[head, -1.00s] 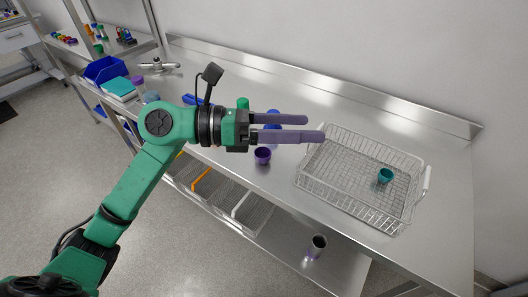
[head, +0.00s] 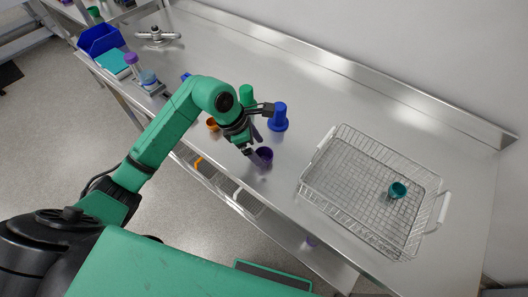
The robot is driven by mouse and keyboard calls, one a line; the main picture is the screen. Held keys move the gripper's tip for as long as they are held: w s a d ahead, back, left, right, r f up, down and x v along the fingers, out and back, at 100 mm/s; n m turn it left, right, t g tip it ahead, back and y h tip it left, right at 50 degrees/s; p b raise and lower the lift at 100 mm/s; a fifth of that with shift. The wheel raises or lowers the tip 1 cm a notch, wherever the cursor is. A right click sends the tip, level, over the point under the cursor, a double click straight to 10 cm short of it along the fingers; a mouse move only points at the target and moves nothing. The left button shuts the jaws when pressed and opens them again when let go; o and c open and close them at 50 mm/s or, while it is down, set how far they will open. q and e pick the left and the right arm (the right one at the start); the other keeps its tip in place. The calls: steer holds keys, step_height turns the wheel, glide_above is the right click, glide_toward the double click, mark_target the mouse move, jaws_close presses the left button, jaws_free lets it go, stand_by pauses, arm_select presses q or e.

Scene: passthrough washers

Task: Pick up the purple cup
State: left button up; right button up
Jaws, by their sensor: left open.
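The purple cup (head: 266,154) stands on the steel counter, left of the wire basket. The cup's left part is partly hidden by that finger. My right gripper is not in view.
A blue object (head: 279,117) and a green one (head: 247,95) stand close behind the gripper. An orange cup (head: 212,125) is left of it. A wire basket (head: 322,152) holding a teal cup (head: 397,190) is to the right. The counter's front edge is near the purple cup.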

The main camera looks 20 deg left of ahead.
mark_target(264, 155)
arm_select(q)
steer(key=x, duration=0.2)
steer(key=shift+d+f+p, duration=0.2)
steer(key=shift+d+p, duration=0.1)
steer(key=shift+d, duration=0.05)
steer(key=shift+s+f, duration=0.1)
steer(key=shift+f, duration=0.05)
steer(key=shift+c, duration=0.9)
steer(key=c, duration=1)
steer(key=shift+c, duration=1.1)
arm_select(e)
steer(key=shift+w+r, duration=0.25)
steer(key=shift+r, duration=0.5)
